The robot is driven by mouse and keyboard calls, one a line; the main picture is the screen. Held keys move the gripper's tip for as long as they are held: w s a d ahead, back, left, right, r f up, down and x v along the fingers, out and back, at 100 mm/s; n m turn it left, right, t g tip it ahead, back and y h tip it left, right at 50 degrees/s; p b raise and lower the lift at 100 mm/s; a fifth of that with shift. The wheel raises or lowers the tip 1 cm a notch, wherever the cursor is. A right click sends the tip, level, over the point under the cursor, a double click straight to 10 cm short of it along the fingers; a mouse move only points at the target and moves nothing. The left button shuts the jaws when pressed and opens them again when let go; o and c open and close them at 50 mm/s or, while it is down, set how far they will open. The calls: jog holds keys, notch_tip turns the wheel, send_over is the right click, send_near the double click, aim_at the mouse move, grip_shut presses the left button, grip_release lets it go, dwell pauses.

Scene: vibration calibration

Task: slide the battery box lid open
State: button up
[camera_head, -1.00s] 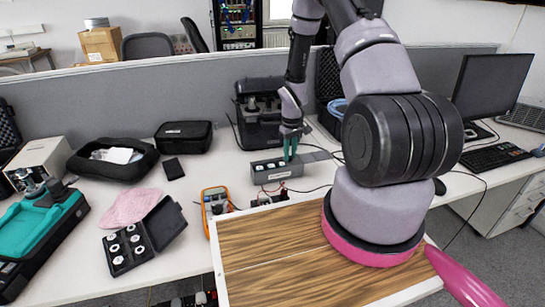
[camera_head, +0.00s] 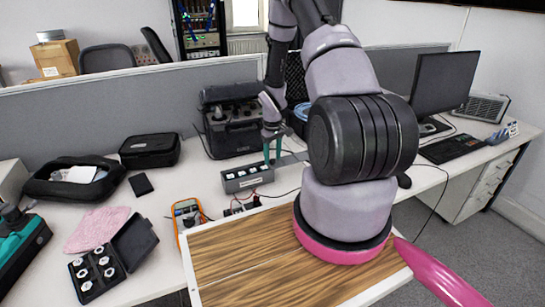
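The battery box is a small grey box (camera_head: 247,183) on the white desk, with several round white-topped items showing in its open top. Its flat grey lid (camera_head: 292,159) sticks out to the right of the box, partly hidden by my arm. My gripper (camera_head: 272,159) points down with green fingers at the right end of the box, by the lid. The fingers look close together, but their gap is too small to tell, as is whether they touch the lid.
An orange multimeter (camera_head: 187,218) and red wires lie in front of the box. A black machine (camera_head: 231,125) stands behind it. A black case of round weights (camera_head: 97,272), a pink cloth (camera_head: 97,229) and black pouches lie to the left. A monitor (camera_head: 443,85) stands right.

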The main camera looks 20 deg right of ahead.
notch_tip(320, 180, up, 11)
dwell(0.6)
dwell(0.3)
jog(key=s+a+r+m+t, duration=0.2)
jog(key=s+a+r, duration=0.1)
jog(key=r, duration=0.9)
jog(key=s+a+r+m+t, duration=0.1)
jog(key=s+a+r, duration=0.15)
jog(key=r, duration=0.95)
jog(key=s+a+r+m+t+y, duration=0.1)
jog(key=s+a+r+m+t, duration=0.1)
jog(key=s+r, duration=0.5)
jog(key=s+a+r+m+t+y, duration=0.1)
jog(key=s+a+r, duration=0.4)
jog(key=s, duration=0.7)
notch_tip(320, 180, up, 2)
jog(key=shift+s+r+m+t, duration=0.15)
jog(key=shift+s+m+t, duration=0.1)
jog(key=shift+m+t, duration=0.35)
